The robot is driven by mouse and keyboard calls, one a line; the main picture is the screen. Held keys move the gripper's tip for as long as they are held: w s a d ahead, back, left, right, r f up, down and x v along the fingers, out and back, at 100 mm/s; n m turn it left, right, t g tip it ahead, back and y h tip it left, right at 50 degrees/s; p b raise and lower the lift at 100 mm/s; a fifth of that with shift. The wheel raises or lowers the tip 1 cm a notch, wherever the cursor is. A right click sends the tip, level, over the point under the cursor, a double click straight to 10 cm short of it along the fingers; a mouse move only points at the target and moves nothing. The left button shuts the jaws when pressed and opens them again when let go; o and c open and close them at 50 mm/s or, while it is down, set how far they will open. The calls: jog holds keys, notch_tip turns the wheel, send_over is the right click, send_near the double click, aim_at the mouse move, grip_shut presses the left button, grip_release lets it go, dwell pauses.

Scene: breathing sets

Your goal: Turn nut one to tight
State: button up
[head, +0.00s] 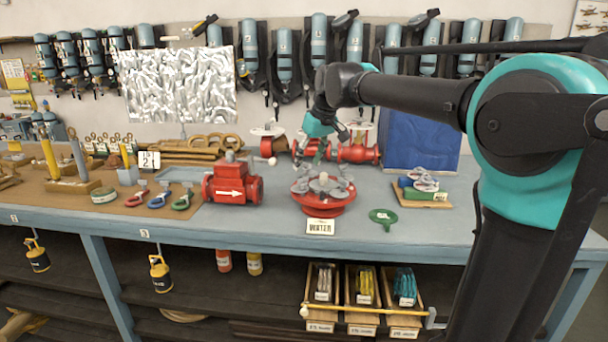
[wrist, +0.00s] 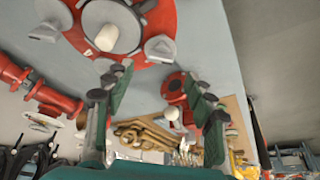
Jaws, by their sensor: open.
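A red round flange (head: 323,206) with a grey centre disc stands on the blue-grey bench behind a WATER sign (head: 320,226). Several grey nuts sit around its top; I cannot tell which is nut one. My gripper (head: 312,158) is above the flange's back edge, pointing down, with its fingers apart and nothing between them. In the wrist view the flange (wrist: 168,18) is at the top edge, partly cut off. One grey nut (wrist: 160,48) lies just above the gap between my open fingers (wrist: 158,88), and another nut (wrist: 46,32) is to the left.
A red valve body (head: 232,187) with a white arrow stands left of the flange. Red pipe fittings (head: 357,152) lie behind it. A green tool (head: 383,217) and a wooden board with parts (head: 425,197) lie to the right. Bare bench shows between them.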

aim_at(303, 177)
jog(key=shift+x, duration=2.65)
jog(key=shift+c, duration=0.5)
jog(key=c, duration=1.1)
jog(key=shift+o, duration=0.2)
